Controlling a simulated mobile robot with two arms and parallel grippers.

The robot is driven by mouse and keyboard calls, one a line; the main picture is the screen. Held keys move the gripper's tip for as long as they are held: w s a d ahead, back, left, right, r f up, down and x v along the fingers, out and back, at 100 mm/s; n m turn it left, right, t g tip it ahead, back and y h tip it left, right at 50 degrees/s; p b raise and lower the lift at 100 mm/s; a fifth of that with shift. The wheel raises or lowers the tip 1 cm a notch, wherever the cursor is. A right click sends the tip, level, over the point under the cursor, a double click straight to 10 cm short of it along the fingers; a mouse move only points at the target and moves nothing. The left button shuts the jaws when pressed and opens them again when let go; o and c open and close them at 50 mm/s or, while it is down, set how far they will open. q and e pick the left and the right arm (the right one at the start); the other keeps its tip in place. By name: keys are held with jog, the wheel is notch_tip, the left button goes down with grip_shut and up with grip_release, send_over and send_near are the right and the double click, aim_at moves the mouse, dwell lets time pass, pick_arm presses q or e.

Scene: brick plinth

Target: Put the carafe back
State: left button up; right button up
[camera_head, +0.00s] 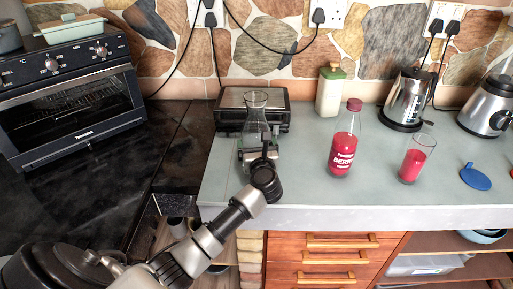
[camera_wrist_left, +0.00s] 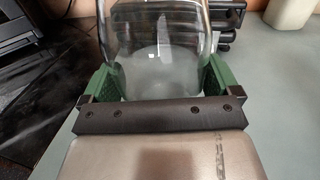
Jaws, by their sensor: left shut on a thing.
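The carafe (camera_head: 256,112) is clear glass with a narrow neck and a wider bottom. It stands upright near the left end of the grey counter, in front of a black and silver flat-topped appliance (camera_head: 252,101). My left gripper (camera_head: 260,155) is shut on its lower body. In the left wrist view the carafe (camera_wrist_left: 160,48) sits between the green finger pads of that gripper (camera_wrist_left: 157,85). I cannot tell whether its base touches the counter. My right gripper is not in view.
A black oven (camera_head: 75,105) is at left. The counter's front middle is free.

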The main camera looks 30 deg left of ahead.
pick_arm(q)
jog(key=shift+a+f, duration=0.1)
jog(key=shift+f, duration=0.3)
jog(key=shift+f, duration=0.15)
jog(key=o, duration=1.3)
jog(key=shift+f, duration=0.1)
jog(key=shift+o, duration=0.2)
jog(key=shift+r, duration=0.2)
jog(key=b+v, duration=0.2)
jog(key=v, duration=1)
jog(key=shift+s, duration=0.1)
